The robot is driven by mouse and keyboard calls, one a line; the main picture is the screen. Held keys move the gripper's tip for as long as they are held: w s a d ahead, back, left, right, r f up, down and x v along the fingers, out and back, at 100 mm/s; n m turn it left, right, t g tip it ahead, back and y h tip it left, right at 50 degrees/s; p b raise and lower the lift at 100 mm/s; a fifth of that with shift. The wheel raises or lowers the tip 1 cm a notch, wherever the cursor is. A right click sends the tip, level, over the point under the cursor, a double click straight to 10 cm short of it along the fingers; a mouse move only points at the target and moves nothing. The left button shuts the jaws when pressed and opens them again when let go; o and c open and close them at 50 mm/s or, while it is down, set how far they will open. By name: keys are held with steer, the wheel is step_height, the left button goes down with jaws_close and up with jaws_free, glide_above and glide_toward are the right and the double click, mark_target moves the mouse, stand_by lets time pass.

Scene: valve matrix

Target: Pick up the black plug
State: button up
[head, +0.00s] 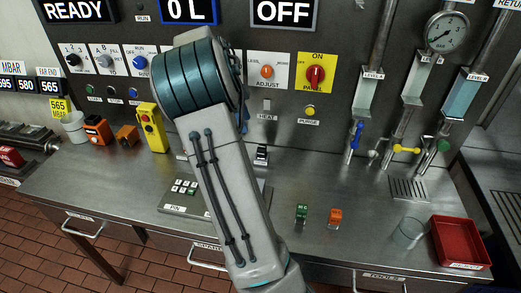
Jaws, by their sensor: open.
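Only the head view is given. My gripper is not in view; my grey and teal arm crosses the middle of the picture and hides part of the panel and worktop. No plug can be told for certain. A small black item with a white part (261,155) stands at the back of the worktop, just right of my arm; I cannot tell whether it is the black plug. A small green block (302,214) and an orange block (334,217) stand apart on the worktop, further right and nearer the front.
The steel worktop (365,235) holds a clear cup (408,232) and a red tray (461,242) at right. A keypad (185,187) and a yellow box with buttons (152,127) are left of my arm. Valves with blue, yellow and green handles (405,149) stand at the back right.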

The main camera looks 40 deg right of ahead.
mark_target(261, 147)
steer(key=shift+m+g, duration=0.3)
steer(key=shift+m, duration=0.5)
steer(key=x, duration=0.3)
steer(key=d+x, duration=0.1)
steer(key=x, duration=0.1)
steer(key=w+p+x, duration=0.1)
steer(key=x, duration=0.2)
steer(key=shift+s+d+f, duration=0.1)
steer(key=shift+d+f, duration=0.2)
steer(key=shift+d, duration=0.1)
steer(key=shift+p+x, duration=0.8)
steer(key=shift+x, duration=1.85)
steer(key=shift+w+d, duration=0.1)
steer(key=shift+w, duration=0.15)
steer(key=c, duration=1.1)
